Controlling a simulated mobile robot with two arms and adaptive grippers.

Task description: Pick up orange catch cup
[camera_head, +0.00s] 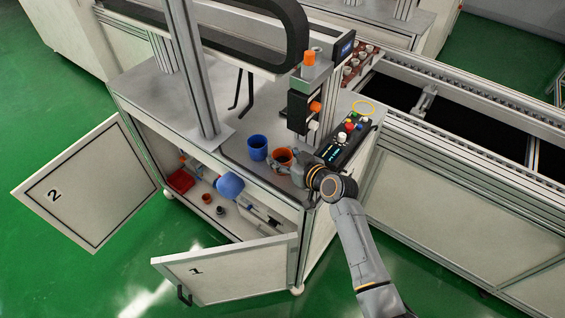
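The orange catch cup (283,155) stands on the grey top of the cabinet, near its front edge, with its open rim facing up. My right gripper (292,164) reaches in from the lower right and is at the cup, its fingers beside the cup's wall. The fingers are small and partly merge with the cup, so I cannot tell whether they grip it. A blue cup (257,147) stands just left of the orange one. My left gripper is not in view.
A control panel with coloured buttons (344,141) lies right of the cup. A post with a dispensing head (304,100) rises behind it. Cabinet doors 1 (228,268) and 2 (85,185) stand open, showing a red tray (181,180) and a blue container (229,185).

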